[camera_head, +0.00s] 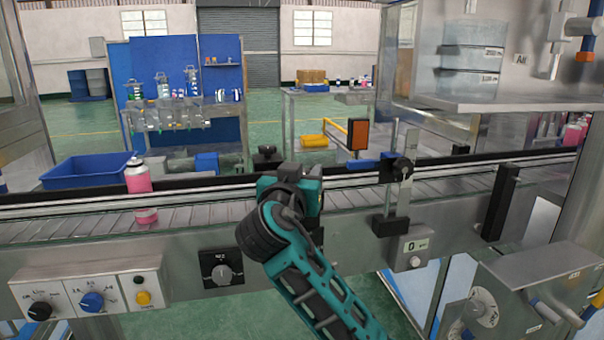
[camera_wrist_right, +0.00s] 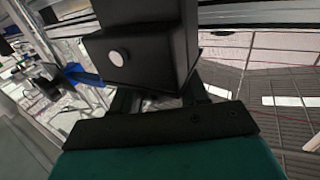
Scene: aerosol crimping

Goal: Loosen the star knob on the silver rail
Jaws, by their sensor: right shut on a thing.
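My right gripper (camera_head: 300,178) is over the near side of the conveyor, its fingers mostly hidden by my wrist in the head view. In the right wrist view, the gripper (camera_wrist_right: 158,98) is shut on a black block-shaped part (camera_wrist_right: 150,48) with a round silver spot on its face. I cannot tell whether this part is the star knob. In the head view, a black knob (camera_head: 267,150) shows at the rail just behind my gripper. Another dark knob (camera_head: 403,168) is on a silver upright to the right, apart from my gripper. My left gripper is not in view.
An orange-faced box (camera_head: 358,134) and a black post (camera_head: 500,203) rise on the right. A control panel (camera_head: 90,296) is at lower left.

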